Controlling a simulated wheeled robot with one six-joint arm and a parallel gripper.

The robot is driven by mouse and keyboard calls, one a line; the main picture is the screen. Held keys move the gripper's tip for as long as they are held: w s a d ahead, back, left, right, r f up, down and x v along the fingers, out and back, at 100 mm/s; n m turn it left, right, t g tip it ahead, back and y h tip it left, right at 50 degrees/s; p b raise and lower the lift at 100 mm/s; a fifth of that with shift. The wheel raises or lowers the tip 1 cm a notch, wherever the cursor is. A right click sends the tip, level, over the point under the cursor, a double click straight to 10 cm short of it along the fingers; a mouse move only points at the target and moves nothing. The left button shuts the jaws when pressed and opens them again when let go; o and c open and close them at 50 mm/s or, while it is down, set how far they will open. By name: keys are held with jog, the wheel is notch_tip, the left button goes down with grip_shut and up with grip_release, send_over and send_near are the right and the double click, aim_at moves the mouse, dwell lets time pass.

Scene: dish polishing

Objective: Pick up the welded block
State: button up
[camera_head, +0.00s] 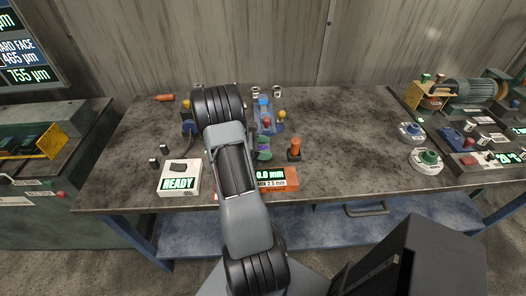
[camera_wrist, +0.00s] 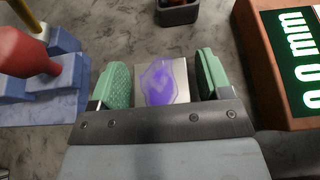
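The welded block (camera_wrist: 178,62) is a small silvery square block with a purple heat-tinted patch on its top face, seen in the wrist view. My gripper (camera_wrist: 163,78) has green ridged pads on either side of it. Narrow gaps show between the block and both pads, so the gripper is open around the block and not clamped. The gripper's front edge hides the block's near end. In the camera_head view a green finger of my gripper (camera_head: 263,154) shows beside my arm, with a bit of purple next to it; my arm hides much of that spot.
A blue fixture with a red knob (camera_wrist: 28,52) stands close on the left in the wrist view. An orange gauge with a mm display (camera_wrist: 292,60) is close on the right. A dark holder (camera_wrist: 178,13) stands beyond. The workbench (camera_head: 345,125) is clear to the right.

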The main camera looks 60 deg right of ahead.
jog(key=c, duration=1)
jog(key=shift+r, duration=0.2)
jog(key=shift+c, duration=0.2)
